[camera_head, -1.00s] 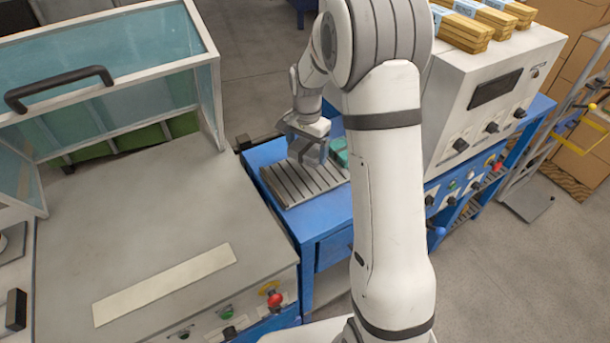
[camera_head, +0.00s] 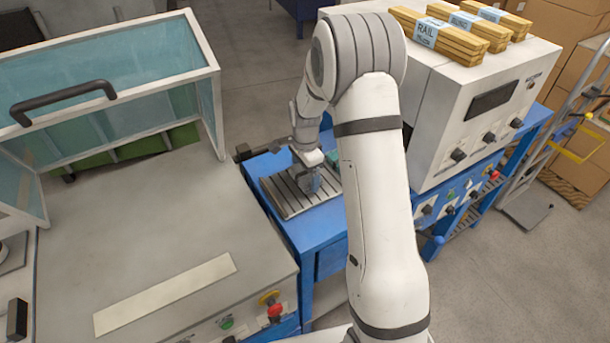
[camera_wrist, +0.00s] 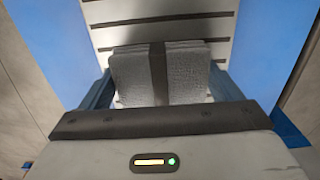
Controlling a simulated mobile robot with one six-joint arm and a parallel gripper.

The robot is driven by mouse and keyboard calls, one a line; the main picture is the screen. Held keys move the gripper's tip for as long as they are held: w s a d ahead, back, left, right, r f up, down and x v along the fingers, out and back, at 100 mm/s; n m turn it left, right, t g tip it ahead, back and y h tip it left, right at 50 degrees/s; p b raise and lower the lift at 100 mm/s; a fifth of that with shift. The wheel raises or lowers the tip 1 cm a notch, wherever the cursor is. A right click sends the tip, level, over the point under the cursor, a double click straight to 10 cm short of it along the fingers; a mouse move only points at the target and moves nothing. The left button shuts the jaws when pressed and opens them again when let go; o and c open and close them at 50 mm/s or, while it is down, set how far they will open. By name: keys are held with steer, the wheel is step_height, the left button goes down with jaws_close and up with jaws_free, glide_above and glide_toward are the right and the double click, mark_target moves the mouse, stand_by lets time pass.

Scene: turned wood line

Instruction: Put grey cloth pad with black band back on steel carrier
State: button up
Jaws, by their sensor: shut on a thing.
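The grey cloth pad with a black band (camera_wrist: 188,78) is between the fingers of my gripper (camera_wrist: 158,92) in the wrist view. The fingers are shut on its left and right sides, and the band runs down its middle. Behind the pad is the slotted steel carrier (camera_wrist: 190,8), with dark grooves across it. In the head view the carrier (camera_head: 290,198) lies on a blue table, and my gripper (camera_head: 308,182) is over its right part. Whether the pad touches the carrier I cannot tell.
The blue table (camera_head: 325,222) is between a grey bench (camera_head: 130,230) with a clear hood and a white control cabinet (camera_head: 500,85). Bundled wood rails (camera_head: 440,35) lie on the cabinet. A green thing beside the carrier is mostly hidden by my arm.

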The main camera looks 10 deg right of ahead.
steer(key=shift+f, duration=0.85)
steer(key=shift+f, duration=0.15)
steer(key=o, duration=0.8)
